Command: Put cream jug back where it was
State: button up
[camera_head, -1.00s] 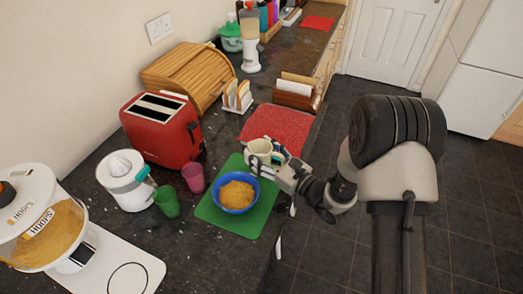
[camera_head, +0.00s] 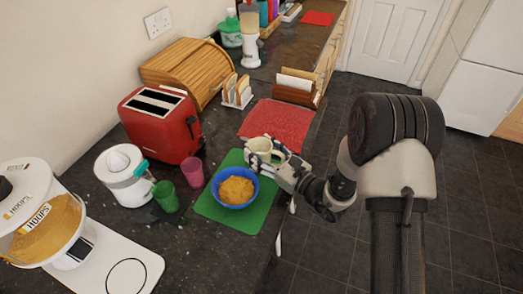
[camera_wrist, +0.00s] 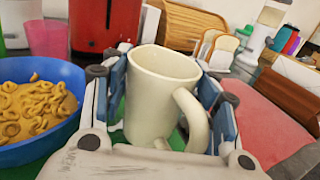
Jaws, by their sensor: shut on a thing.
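The cream jug (camera_head: 258,147) is held in my gripper (camera_head: 272,157) over the far part of the green mat (camera_head: 252,216), close to the blue bowl. In the wrist view the jug (camera_wrist: 160,85) stands upright between the two finger pads of my gripper (camera_wrist: 165,105), with its handle toward the camera and right. The pads are shut on its sides. Its base is hidden, so I cannot tell whether it touches the mat.
A blue bowl (camera_head: 214,187) of yellow food sits on the green mat. A pink cup (camera_head: 193,172), a green cup (camera_head: 166,196) and a white juicer (camera_head: 121,180) stand left. A red toaster (camera_head: 160,125) is behind them. A red mat (camera_head: 290,123) lies beyond, its surface clear.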

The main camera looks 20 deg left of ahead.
jog(key=shift+f, duration=0.2)
jog(key=o, duration=1.4)
jog(key=shift+o, duration=0.2)
jog(key=shift+s+d+f, duration=0.1)
jog(key=shift+f, duration=0.05)
